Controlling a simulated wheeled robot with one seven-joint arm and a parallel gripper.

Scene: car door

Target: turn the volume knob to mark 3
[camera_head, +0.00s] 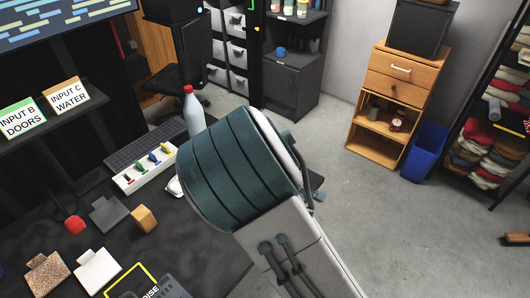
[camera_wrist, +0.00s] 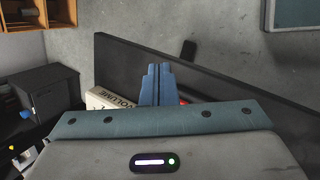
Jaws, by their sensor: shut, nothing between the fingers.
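My gripper (camera_wrist: 156,84) shows in the wrist view with its two blue fingers together and nothing between them. A pale panel with the word VOLUME (camera_wrist: 110,98) lies just left of and behind the fingers, partly covered by them and by the gripper body. The volume knob itself and its marks cannot be made out. A small red patch (camera_wrist: 183,101) shows right of the fingers; I cannot tell what it belongs to. I cannot tell whether the fingers touch anything. In the head view my arm hides the gripper and the volume panel.
In the head view, a white slider box (camera_head: 124,183), a bottle (camera_head: 194,115), a keyboard (camera_head: 128,148) and several small blocks stand on the dark desk (camera_head: 95,228). A wooden cabinet (camera_head: 398,85) and blue bin (camera_head: 424,150) stand beyond open floor.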

